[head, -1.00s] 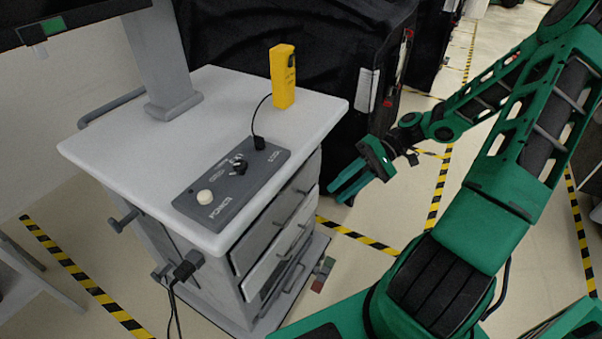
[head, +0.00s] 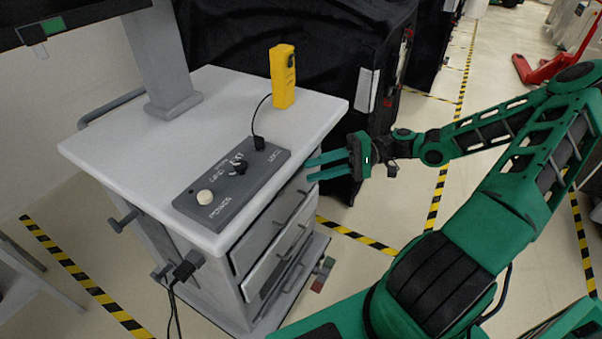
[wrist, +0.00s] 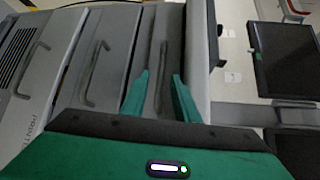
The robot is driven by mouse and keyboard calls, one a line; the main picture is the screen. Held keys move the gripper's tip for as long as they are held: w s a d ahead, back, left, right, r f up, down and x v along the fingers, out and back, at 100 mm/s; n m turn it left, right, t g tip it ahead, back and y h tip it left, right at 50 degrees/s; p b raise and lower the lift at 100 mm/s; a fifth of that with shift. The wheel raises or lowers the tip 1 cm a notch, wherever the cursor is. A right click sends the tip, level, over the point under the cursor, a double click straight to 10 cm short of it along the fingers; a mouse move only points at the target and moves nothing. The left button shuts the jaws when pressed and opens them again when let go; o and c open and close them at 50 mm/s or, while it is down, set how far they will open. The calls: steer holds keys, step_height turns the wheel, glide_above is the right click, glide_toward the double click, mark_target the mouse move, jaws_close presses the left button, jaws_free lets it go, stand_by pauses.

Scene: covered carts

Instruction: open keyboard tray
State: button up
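The keyboard tray appears to be the narrow top front (wrist: 174,50) just under the cart's top, with a dark bar handle (wrist: 162,78) in the wrist view. In the wrist view my gripper (wrist: 160,88) is open, with one finger on each side of the top handle. Contact with the handle cannot be told.
The grey cart top (head: 225,110) holds a yellow handheld device (head: 283,77) and a control box (head: 232,186) with a knob. Two lower fronts with bar handles show in the wrist view (wrist: 100,75). A black-covered cart (head: 340,60) stands behind. Floor to the right is open.

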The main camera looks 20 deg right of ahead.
steer(key=shift+w+a+f, duration=0.15)
steer(key=shift+a, duration=0.75)
steer(key=shift+w+a+f, duration=0.1)
steer(key=shift+a, duration=0.8)
steer(key=shift+c, duration=0.7)
